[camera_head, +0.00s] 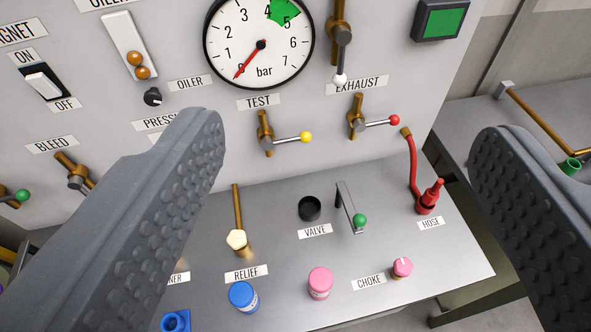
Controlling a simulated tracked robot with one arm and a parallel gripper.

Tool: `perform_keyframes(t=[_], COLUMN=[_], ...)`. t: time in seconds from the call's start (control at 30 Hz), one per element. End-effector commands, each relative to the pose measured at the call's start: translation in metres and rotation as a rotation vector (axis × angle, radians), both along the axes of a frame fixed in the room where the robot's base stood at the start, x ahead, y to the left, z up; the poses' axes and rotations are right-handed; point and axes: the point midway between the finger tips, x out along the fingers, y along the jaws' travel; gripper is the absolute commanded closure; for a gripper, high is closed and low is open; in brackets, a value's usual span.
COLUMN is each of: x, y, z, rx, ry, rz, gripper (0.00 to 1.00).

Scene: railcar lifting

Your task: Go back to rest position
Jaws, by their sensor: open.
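My gripper (345,150) shows as two grey ribbed fingers, one at the left and one at the right, spread wide apart. It is open, with nothing between the fingers. Behind and below it stands a grey control panel (335,105) with a sloping metal shelf (285,210). The left finger hides part of the panel, including some of the label that begins "PRESS". The fingers look apart from the levers and knobs.
The gauge (259,44) reads near 0 bar. The yellow TEST lever (305,137), red EXHAUST lever (394,120), green VALVE lever (360,220) and red hose nozzle (429,197) stick out between the fingers. Blue (243,296) and pink (320,281) caps stand at the shelf front. A bench (500,140) is at right.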

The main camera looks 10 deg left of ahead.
Motion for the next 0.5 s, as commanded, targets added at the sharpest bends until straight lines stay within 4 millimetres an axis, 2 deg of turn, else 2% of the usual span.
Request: perform_keyframes(t=[0.1,0.33,0.5], x=[-0.0062,-0.0057,-0.0056], y=[-0.0004,-0.0002,-0.0001], z=[0.007,0.007,-0.0025], rx=[-0.019,-0.02,-0.02], ry=[-0.021,-0.021,-0.021], rz=[0.003,0.004,0.004], gripper=[0.3,0.3,0.3])
